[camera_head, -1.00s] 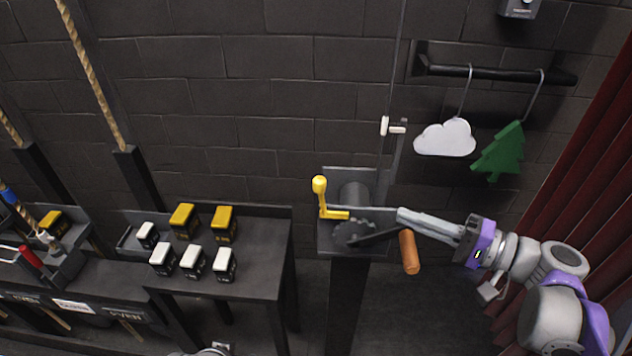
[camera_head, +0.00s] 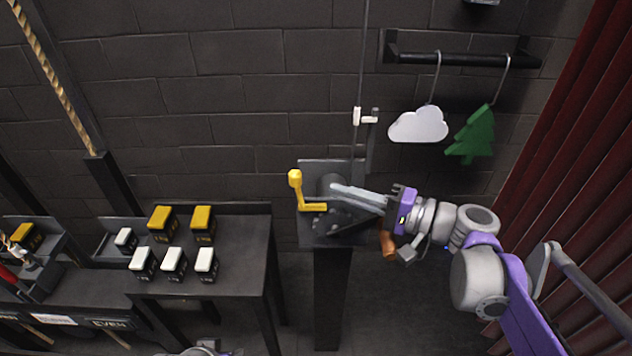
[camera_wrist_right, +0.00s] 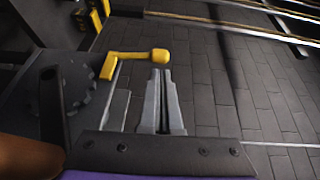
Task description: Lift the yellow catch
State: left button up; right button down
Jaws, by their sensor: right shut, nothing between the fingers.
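The yellow catch (camera_head: 298,190) is a bent lever with a rounded knob at its top. It stands upright on the dark winch stand (camera_head: 320,238), and it also shows in the right wrist view (camera_wrist_right: 130,55). My right gripper (camera_head: 336,188) reaches in from the right, its fingers together and empty. Its tips are just right of the catch. In the right wrist view the fingertips (camera_wrist_right: 160,72) lie just below the yellow knob; I cannot tell whether they touch it. A toothed wheel (camera_wrist_right: 78,90) sits beside the catch. My left gripper is not clearly in view.
An orange-brown handle (camera_head: 387,245) hangs below my right gripper, partly hidden. A table (camera_head: 240,255) with white and yellow weights stands at left. A white cloud (camera_head: 418,125) and a green tree (camera_head: 472,135) hang from a wall rail. Red curtain (camera_head: 580,150) bounds the right.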

aim_at(292, 182)
pick_arm(q)
jog(key=shift+r, duration=0.2)
pick_arm(e)
jog(key=x, duration=0.6)
pick_arm(q)
jog(key=shift+r, duration=0.1)
pick_arm(e)
jog(key=shift+a+r+p, duration=0.2)
jog(key=shift+r+p, duration=0.05)
jog(key=shift+p, duration=0.4)
jog(key=a+n+h+p, duration=0.1)
jog(key=a+g+h+p, duration=0.1)
jog(key=a+h+p, duration=0.1)
jog(key=shift+r+n+p, duration=0.3)
jog(key=shift+r+n, duration=0.05)
jog(key=shift+n, duration=0.05)
jog(key=shift+a+f+h, duration=0.35)
jog(key=shift+a+h, duration=0.05)
jog(key=shift+a, duration=0.1)
pick_arm(q)
notch_tip(292, 182, up, 6)
jog(key=w, duration=0.2)
jog(key=shift+r+t, duration=0.2)
jog(key=shift+t, duration=0.1)
pick_arm(e)
jog(key=a, duration=0.1)
jog(key=a+f, duration=0.1)
jog(key=a, duration=0.1)
jog(key=shift+f, duration=0.2)
